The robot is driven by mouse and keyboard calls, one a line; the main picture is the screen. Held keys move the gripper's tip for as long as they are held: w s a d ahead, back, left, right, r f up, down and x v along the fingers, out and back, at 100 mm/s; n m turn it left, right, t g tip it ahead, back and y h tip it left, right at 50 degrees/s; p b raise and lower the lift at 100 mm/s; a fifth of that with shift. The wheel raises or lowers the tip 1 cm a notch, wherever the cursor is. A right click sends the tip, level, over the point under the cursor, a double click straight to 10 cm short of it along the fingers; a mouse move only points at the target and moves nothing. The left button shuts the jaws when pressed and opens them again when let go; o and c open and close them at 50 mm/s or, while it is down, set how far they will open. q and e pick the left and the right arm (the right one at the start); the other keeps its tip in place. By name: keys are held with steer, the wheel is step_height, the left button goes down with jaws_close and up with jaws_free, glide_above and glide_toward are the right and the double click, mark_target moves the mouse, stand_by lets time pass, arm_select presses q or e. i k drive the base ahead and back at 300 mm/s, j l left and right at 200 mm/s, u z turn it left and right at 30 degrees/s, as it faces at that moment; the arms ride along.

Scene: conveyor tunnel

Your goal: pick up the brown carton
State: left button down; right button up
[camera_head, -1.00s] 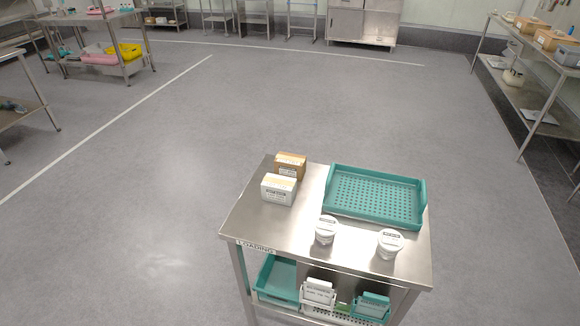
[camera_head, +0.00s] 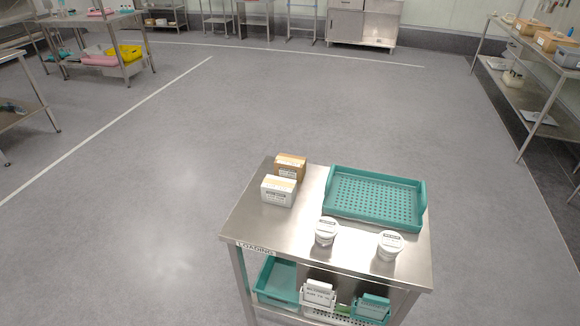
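The brown carton (camera_head: 291,165) stands on the steel loading table (camera_head: 262,222), near its back left corner. A white carton (camera_head: 279,191) stands right in front of it and hides its lower front part. I cannot tell whether the two cartons touch. Neither of my grippers shows in the head view.
A teal perforated tray (camera_head: 374,220) lies empty on the table's back right. Two white lidded tubs (camera_head: 327,231) (camera_head: 390,245) stand in front of it. The lower shelf holds teal bins (camera_head: 277,283) and small boxes. Open grey floor (camera_head: 150,200) surrounds the table; shelving stands at the far edges.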

mark_target(285, 166)
steer(key=i+j+u, duration=0.3)
steer(key=i+j, duration=0.5)
steer(key=j, duration=0.15)
